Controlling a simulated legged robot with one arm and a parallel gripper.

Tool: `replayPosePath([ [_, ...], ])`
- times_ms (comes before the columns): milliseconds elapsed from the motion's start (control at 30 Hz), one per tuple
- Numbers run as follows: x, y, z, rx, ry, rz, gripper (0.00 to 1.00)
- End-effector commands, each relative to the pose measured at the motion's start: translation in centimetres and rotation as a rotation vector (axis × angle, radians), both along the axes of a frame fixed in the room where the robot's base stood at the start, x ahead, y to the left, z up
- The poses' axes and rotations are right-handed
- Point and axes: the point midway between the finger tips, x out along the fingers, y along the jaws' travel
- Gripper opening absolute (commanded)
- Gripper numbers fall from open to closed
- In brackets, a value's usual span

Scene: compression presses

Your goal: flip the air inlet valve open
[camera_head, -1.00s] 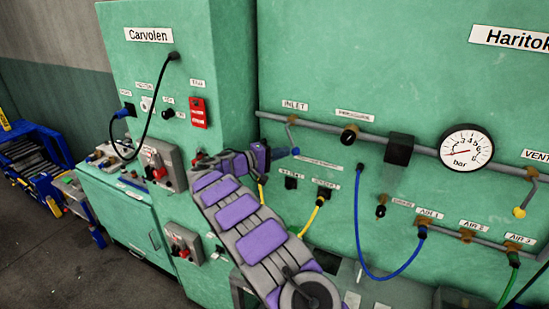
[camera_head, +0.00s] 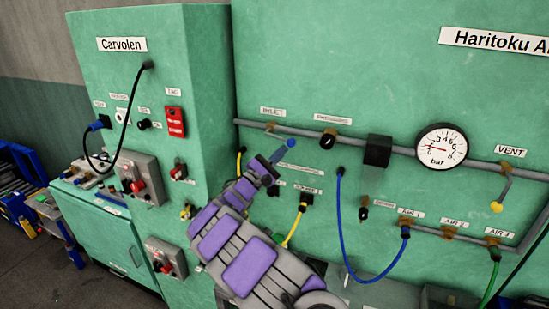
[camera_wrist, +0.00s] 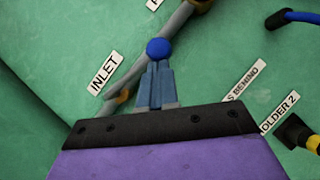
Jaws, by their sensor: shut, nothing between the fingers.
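The air inlet valve (camera_head: 271,126) sits on the grey pipe under the INLET label. Its handle ends in a round blue knob (camera_head: 291,143), below and right of the valve. My gripper (camera_head: 280,153) is shut and empty, just below and left of the knob, pointing up and right. In the wrist view the shut fingers (camera_wrist: 157,85) end right at the blue knob (camera_wrist: 158,48), which overlaps their tips; I cannot tell if they touch. The orange-brown valve body (camera_wrist: 122,97) is left of the fingers.
A pressure gauge (camera_head: 441,147) and a yellow-knobbed VENT handle (camera_head: 497,206) are on the right. A blue hose (camera_head: 346,240) and a yellow cable (camera_head: 293,231) hang near my arm. The green Carvolen cabinet (camera_head: 210,80) stands left. The panel lies close behind the knob.

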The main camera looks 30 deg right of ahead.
Motion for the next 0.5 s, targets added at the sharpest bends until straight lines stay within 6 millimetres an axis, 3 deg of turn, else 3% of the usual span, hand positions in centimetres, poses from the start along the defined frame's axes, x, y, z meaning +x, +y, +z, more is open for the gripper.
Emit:
replayPosePath([
  [500, -0.52, -0.43, 1.21, -0.111, 0.146, -0.001, 0.00],
])
